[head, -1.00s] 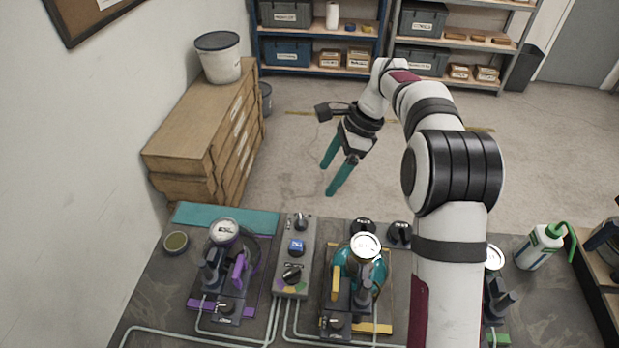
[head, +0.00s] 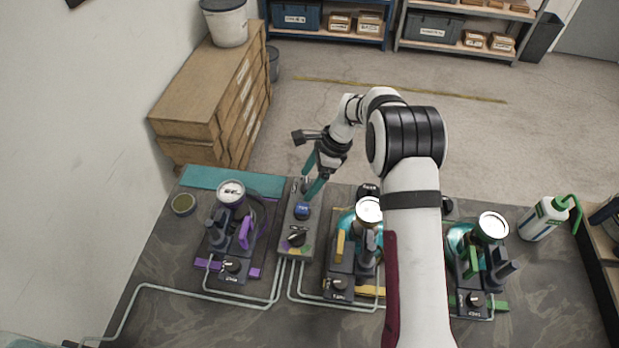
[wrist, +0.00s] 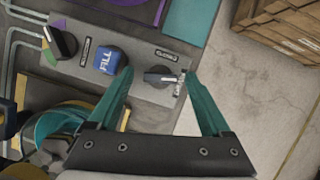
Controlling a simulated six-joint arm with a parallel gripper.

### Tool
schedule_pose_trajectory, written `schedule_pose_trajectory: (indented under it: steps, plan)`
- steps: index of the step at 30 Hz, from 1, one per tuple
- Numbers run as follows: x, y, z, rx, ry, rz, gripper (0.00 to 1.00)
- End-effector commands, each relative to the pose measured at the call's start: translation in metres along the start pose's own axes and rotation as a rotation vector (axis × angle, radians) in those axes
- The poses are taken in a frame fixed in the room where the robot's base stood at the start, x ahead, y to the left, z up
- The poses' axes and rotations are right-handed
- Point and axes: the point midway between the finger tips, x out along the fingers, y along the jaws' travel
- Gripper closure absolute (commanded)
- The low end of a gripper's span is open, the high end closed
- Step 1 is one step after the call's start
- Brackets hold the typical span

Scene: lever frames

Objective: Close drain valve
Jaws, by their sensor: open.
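My gripper (head: 306,185) has teal fingers and is open above the far end of a grey control panel (head: 291,248). In the wrist view my gripper (wrist: 159,75) spans a dark knob (wrist: 160,75) with a pale pointer end, beside a label reading "CLOSED". The knob appears between the fingertips; whether they touch it, I cannot tell. A blue "FILL" button (wrist: 111,60) sits beside the knob, near the left finger. A black selector knob (wrist: 60,41) with coloured sectors is at the panel's other end. In the head view my fingers partly hide the dark knob.
A purple-marked gauge unit (head: 231,192) stands left of the panel. A yellow-marked unit (head: 368,210) and a green-marked unit (head: 492,226) stand to the right, partly behind my arm. Pale pipes (head: 200,294) run along the front. A white bottle (head: 541,219) stands at right.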

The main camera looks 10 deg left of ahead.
Motion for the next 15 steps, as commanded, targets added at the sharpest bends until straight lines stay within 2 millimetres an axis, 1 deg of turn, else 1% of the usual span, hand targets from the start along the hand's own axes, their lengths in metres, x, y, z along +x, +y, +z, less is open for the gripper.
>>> schedule_pose_trajectory:
  steps: [1, 5, 6, 8, 9, 11, 12, 14, 15]
  plan:
    - [-0.0002, 0.0, 0.0, 0.0, 0.0, 0.0, 0.19]
    - [-0.0004, -0.0001, 0.0, 0.0, 0.0, 0.0, 0.43]
    - [-0.0005, -0.0001, 0.0, 0.0, 0.0, 0.0, 0.5]
    - [-0.0005, -0.0001, 0.0, 0.0, 0.0, 0.0, 0.61]
    - [-0.0005, 0.0, 0.0, 0.0, 0.0, 0.0, 0.68]
    - [-0.0006, 0.0, 0.0, 0.0, 0.0, 0.0, 0.79]
    - [-0.0006, 0.0001, 0.0, 0.0, 0.0, 0.0, 0.86]
    - [-0.0007, 0.0001, -0.0001, 0.0, 0.0, 0.0, 0.97]
    - [-0.0007, 0.0001, -0.0001, 0.0, 0.0, 0.001, 1.0]
